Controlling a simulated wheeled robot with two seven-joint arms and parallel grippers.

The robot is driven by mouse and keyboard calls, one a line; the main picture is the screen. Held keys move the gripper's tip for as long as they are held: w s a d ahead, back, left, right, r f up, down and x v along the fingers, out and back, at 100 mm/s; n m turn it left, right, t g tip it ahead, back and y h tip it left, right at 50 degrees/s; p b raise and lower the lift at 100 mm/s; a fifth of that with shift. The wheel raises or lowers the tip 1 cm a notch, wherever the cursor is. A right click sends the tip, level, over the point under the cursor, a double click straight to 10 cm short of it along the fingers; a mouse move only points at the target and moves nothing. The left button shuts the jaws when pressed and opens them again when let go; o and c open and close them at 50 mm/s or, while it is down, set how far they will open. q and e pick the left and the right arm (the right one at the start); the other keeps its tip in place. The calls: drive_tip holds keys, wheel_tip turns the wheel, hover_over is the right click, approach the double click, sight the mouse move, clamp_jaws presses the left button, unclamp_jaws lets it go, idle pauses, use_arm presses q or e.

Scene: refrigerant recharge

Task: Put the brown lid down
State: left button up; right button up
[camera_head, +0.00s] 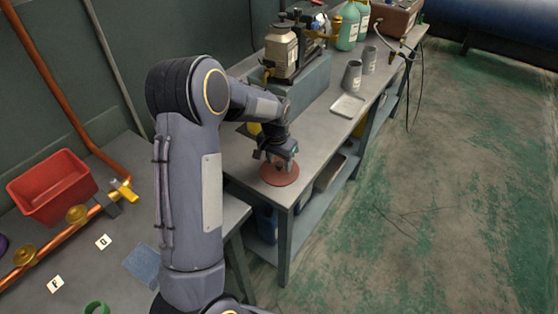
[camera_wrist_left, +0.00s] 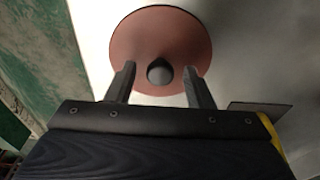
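The brown lid (camera_head: 281,180) is a flat round reddish-brown disc near the front corner of the grey workbench (camera_head: 318,150). It appears to lie flat on the bench top. My left gripper (camera_head: 277,158) is directly above it, pointing down. In the left wrist view the lid (camera_wrist_left: 180,42) shows a dark round knob (camera_wrist_left: 160,72) at its middle. My left gripper's fingers (camera_wrist_left: 160,77) stand apart on either side of the knob, with a visible gap at each side. The gripper is open. My right gripper is in neither view.
A white tray (camera_head: 348,105), grey cups (camera_head: 353,75) and a scale with a canister (camera_head: 282,48) stand farther back on the bench. A red bin (camera_head: 52,187) and copper pipe with yellow valve (camera_head: 124,191) are at the left. Open floor (camera_head: 430,200) lies right.

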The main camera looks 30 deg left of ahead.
sight(276, 173)
use_arm(q)
wheel_tip(276, 173, up, 12)
drive_tip(key=s, duration=0.2)
drive_tip(key=s+d+r+n+t+h, duration=0.1)
drive_tip(key=s+d+r, duration=0.2)
drive_tip(key=s, duration=0.5)
drive_tip(key=s+d+r+t+h, duration=0.2)
drive_tip(key=s+r, duration=0.1)
drive_tip(key=s, duration=0.4)
drive_tip(key=s+d+f, duration=0.1)
drive_tip(key=s+d, duration=0.2)
drive_tip(key=s, duration=0.3)
drive_tip(key=s+d+f+n+t, duration=0.1)
drive_tip(key=s+d+f, duration=0.1)
drive_tip(key=s, duration=0.4)
drive_tip(key=shift+d+n+h, duration=0.3)
drive_tip(key=shift+d+h, duration=0.1)
drive_tip(key=shift+d, duration=0.4)
